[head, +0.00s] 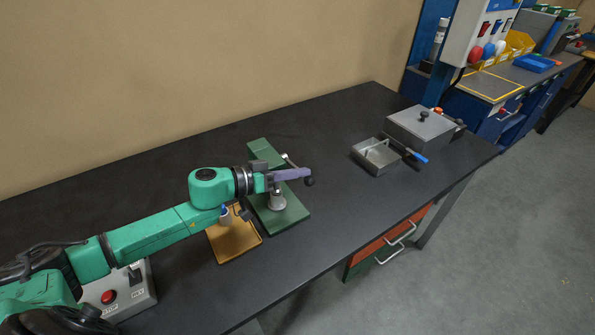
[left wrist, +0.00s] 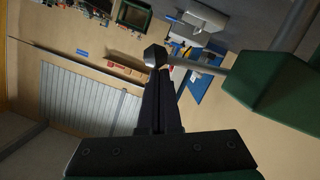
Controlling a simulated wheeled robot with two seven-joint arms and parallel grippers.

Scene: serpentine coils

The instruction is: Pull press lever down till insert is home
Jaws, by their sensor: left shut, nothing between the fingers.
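The green press (head: 287,217) stands on the black table, with a silver cylindrical part (head: 277,200) low on it, partly covered by my arm. Its lever ends in a black ball knob (head: 309,181); the lever rod is mostly hidden behind my gripper. My left gripper (head: 304,174) is shut and empty, its purple fingers reaching to the knob. In the left wrist view the closed fingers (left wrist: 161,75) point at the knob (left wrist: 155,56), and the rod (left wrist: 198,67) runs to the green press head (left wrist: 272,82). Whether fingers and knob touch, I cannot tell. The insert's seating is not visible.
A tan board (head: 236,245) lies beside the press, with a blue-and-white piece (head: 225,215) on it. A control box with a red button (head: 109,297) is near left. A metal tray (head: 376,158) and grey box (head: 420,127) stand right. The table between is clear.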

